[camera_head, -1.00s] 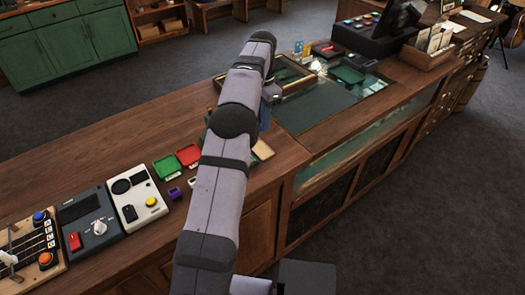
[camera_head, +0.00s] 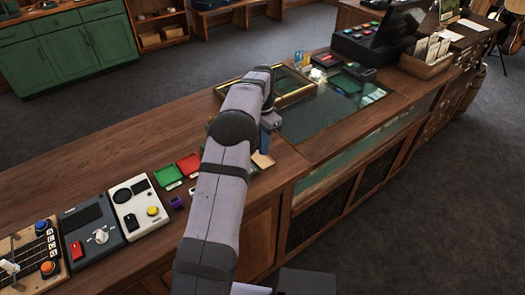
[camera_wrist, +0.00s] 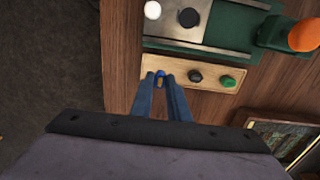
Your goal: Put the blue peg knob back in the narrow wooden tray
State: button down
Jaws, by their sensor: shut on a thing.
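The narrow wooden tray (camera_wrist: 212,68) lies on the counter in the wrist view, with a black knob (camera_wrist: 195,76) and a green knob (camera_wrist: 229,81) in its right part. My gripper (camera_wrist: 160,77) is over the tray's left end. Its blue fingers are shut on the blue peg knob (camera_wrist: 160,72), which shows between the fingertips. I cannot tell whether the knob touches the tray floor. In the head view, a pale wooden end of the tray (camera_head: 263,160) shows just right of my arm, which hides the rest and the knob.
A green mat (camera_wrist: 232,20) with metal strips, a white knob (camera_wrist: 152,10) and a black knob (camera_wrist: 188,18) lies beyond the tray. An orange knob (camera_wrist: 304,35) stands at right. Green (camera_head: 167,175) and red (camera_head: 188,164) trays lie left of my arm.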

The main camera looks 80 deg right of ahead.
jog(key=shift+f+p, duration=0.75)
jog(key=shift+f, duration=1.15)
jog(key=shift+f, duration=0.1)
jog(key=shift+f, duration=0.1)
jog(key=c, duration=1.7)
grip_release()
notch_tip(320, 180, up, 12)
jog(key=shift+r+b, duration=0.2)
jog(key=shift+b, duration=1)
